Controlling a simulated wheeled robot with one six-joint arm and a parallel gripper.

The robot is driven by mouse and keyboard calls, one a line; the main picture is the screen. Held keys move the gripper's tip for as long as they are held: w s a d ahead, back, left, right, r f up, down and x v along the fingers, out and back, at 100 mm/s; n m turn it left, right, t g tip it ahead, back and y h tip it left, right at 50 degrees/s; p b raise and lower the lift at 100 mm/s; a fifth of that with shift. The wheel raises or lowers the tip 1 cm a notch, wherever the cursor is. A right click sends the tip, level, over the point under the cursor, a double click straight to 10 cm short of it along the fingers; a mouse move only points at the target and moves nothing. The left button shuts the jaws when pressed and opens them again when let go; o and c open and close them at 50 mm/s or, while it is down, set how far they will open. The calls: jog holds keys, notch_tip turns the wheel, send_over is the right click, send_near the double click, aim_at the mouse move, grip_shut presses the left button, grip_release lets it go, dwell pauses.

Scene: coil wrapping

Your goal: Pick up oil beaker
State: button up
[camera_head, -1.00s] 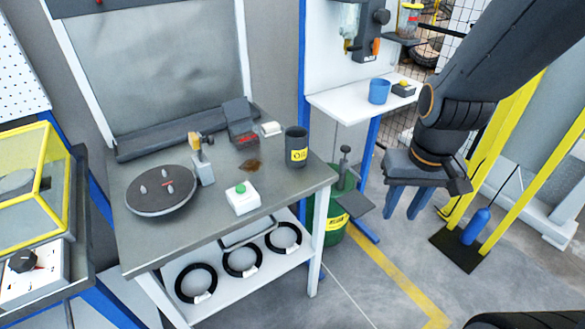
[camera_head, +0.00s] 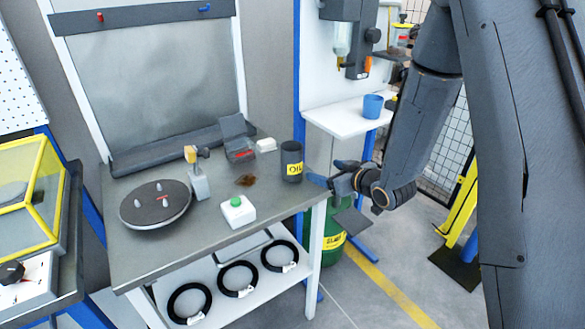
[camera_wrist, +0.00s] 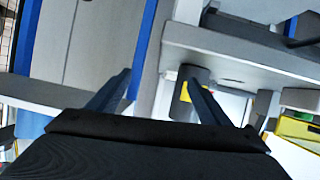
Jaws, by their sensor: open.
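The oil beaker (camera_head: 291,157) is a dark grey cup with a yellow OIL label. It stands upright near the right end of the grey workbench (camera_head: 255,213). My gripper (camera_head: 319,171) is open and empty just off the bench's right edge. Its blue fingers point left toward the beaker, at about its height and apart from it. In the wrist view the two fingers of my gripper (camera_wrist: 157,78) are spread. A dark shape with a yellow patch, seemingly the beaker (camera_wrist: 197,74), shows by the right finger, partly hidden by it.
A brown oil spill (camera_head: 246,180), a white box with a green button (camera_head: 238,211) and a round turntable (camera_head: 155,205) are on the bench. A green bin (camera_head: 329,247) stands below my gripper. A white shelf (camera_head: 340,118) holds a blue cup (camera_head: 373,106) behind it.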

aim_at(299, 169)
jog(key=a+y, duration=0.1)
jog(key=a+n+y, duration=0.1)
jog(key=a+f+y, duration=0.1)
jog(key=a+y, duration=0.1)
jog(key=shift+s+t+b, duration=0.3)
jog(key=shift+t, duration=0.1)
jog(key=shift+s+a+r+n+y, duration=0.15)
jog(key=shift+s+a+n+y, duration=0.2)
jog(key=shift+y, duration=0.45)
jog(key=shift+w+a, duration=0.1)
jog(key=shift+a, duration=0.1)
jog(key=p+x, duration=0.1)
jog(key=x, duration=0.1)
jog(key=p+x, duration=0.1)
jog(key=x, duration=0.3)
jog(key=shift+a+r+p, duration=0.3)
jog(key=shift+a+p, duration=0.1)
jog(key=shift+a, duration=0.15)
jog(key=shift+w+a, duration=0.15)
jog(key=shift+w, duration=0.15)
jog(key=shift+f, duration=0.1)
jog(key=c, duration=1.3)
